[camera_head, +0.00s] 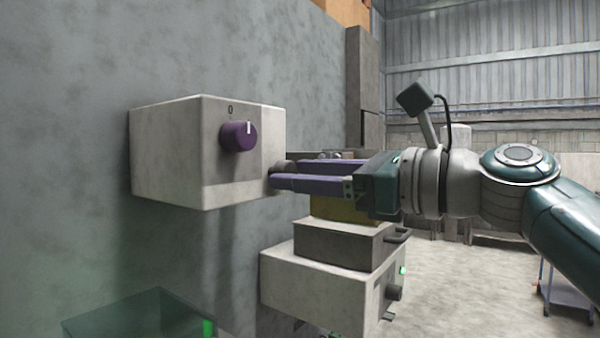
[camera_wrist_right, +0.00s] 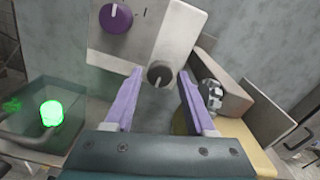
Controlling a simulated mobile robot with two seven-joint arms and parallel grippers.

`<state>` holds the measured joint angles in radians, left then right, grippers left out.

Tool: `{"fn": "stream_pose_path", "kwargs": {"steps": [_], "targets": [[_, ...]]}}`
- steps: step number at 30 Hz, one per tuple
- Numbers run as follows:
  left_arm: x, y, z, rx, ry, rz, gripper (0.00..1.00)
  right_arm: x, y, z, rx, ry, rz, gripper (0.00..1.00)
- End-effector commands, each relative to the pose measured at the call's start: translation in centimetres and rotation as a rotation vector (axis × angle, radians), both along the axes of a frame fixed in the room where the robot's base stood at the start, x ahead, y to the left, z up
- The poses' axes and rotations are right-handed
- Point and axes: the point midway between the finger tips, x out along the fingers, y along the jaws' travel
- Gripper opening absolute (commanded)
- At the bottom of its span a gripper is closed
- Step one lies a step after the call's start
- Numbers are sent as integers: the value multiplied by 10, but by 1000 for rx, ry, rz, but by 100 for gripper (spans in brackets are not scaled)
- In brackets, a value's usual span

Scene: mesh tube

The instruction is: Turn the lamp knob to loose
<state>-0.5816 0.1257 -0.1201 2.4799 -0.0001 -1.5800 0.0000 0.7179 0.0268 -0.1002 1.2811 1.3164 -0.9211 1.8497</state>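A pale box on the wall (camera_head: 165,150) carries a purple knob (camera_head: 240,136) with a white pointer line near a "0" mark; the purple knob also shows in the right wrist view (camera_wrist_right: 116,18). A smaller dark grey knob (camera_wrist_right: 159,74) with a light pointer line sits on the same box, and its edge shows in the head view (camera_head: 283,167). Which knob is the lamp's, I cannot tell. My right gripper (camera_head: 272,176) is open, its purple fingers (camera_wrist_right: 160,80) at either side of the dark knob with gaps visible. My left gripper is not in view.
Below the right arm stand a brown-grey bin (camera_head: 335,247) and a second pale box (camera_head: 320,288) with a dark knob and a green light. A glassy teal container (camera_head: 130,312) is at lower left, with a glowing green ball (camera_wrist_right: 51,113) in the wrist view. The floor at right is mostly open.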

Motion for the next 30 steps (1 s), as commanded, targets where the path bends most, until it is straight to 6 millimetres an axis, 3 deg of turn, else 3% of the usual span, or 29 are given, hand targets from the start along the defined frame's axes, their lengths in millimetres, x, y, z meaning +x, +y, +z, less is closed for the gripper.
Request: {"fn": "stream_pose_path", "kwargs": {"steps": [2, 14, 30], "targets": [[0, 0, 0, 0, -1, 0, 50, 0, 0, 0, 0, 0, 0, 45], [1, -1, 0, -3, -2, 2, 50, 0, 0, 0, 0, 0, 0, 0], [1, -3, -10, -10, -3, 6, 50, 0, 0, -2, -49, -69, 0, 0]]}}
